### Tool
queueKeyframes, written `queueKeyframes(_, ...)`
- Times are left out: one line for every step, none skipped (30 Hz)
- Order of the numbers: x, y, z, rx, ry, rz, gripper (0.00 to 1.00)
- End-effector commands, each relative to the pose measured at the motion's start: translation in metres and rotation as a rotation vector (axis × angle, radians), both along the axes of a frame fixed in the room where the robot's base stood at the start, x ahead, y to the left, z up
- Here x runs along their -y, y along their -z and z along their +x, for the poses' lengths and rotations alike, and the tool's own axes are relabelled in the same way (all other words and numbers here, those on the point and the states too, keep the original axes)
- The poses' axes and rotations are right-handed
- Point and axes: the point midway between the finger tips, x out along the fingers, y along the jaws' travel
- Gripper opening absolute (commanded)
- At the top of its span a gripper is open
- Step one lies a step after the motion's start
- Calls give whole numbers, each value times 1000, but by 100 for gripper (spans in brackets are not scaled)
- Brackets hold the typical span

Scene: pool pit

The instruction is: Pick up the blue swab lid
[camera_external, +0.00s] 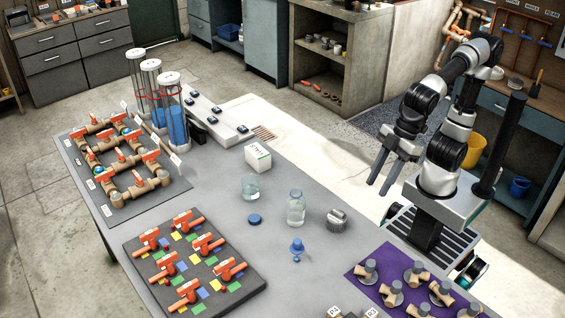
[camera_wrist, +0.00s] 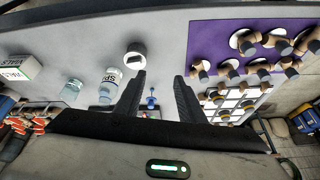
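A flat blue round lid (camera_external: 255,219) lies on the grey table between the glass beaker (camera_external: 250,187) and the clear jar (camera_external: 296,208). I cannot tell for certain which one is the swab lid; the flat lid is not clear in the wrist view. My gripper (camera_external: 379,188) is open and empty, raised to the right of the table, apart from both. Its two fingers are spread in the wrist view (camera_wrist: 160,76).
A metal cylinder (camera_external: 337,219) stands right of the jar, and a white box (camera_external: 258,157) stands behind the beaker. A dark board with orange valves (camera_external: 190,262) lies front left, and a purple mat with wooden-handled pieces (camera_external: 378,290) lies front right. The table around the flat lid is bare.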

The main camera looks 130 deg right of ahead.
Motion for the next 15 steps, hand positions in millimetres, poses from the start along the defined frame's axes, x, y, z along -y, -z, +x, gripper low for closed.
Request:
queueKeyframes(4, -22, 28, -21, 42, 2, 36)
queueKeyframes(6, -27, 44, -27, 71, 5, 36)
queueKeyframes(9, -32, 65, -32, 108, 4, 36)
queueKeyframes(11, -34, 80, -38, 135, 5, 36)
queueKeyframes(13, -36, 95, -42, 162, 4, 36)
queueKeyframes(16, -37, 114, -46, 196, 1, 36)
queueKeyframes(18, -37, 128, -50, 220, 0, 36)
queueKeyframes(20, -36, 141, -51, 243, -3, 36)
queueKeyframes(22, -34, 157, -53, 270, -6, 36)
queueKeyframes(23, -31, 167, -55, 290, -9, 36)
queueKeyframes(24, -29, 176, -56, 308, -12, 36)
queueKeyframes(26, -25, 187, -56, 329, -16, 36)
queueKeyframes(27, -23, 194, -56, 340, -18, 36)
queueKeyframes(27, -20, 199, -56, 352, -20, 36)
queueKeyframes(28, -17, 205, -55, 363, -21, 36)
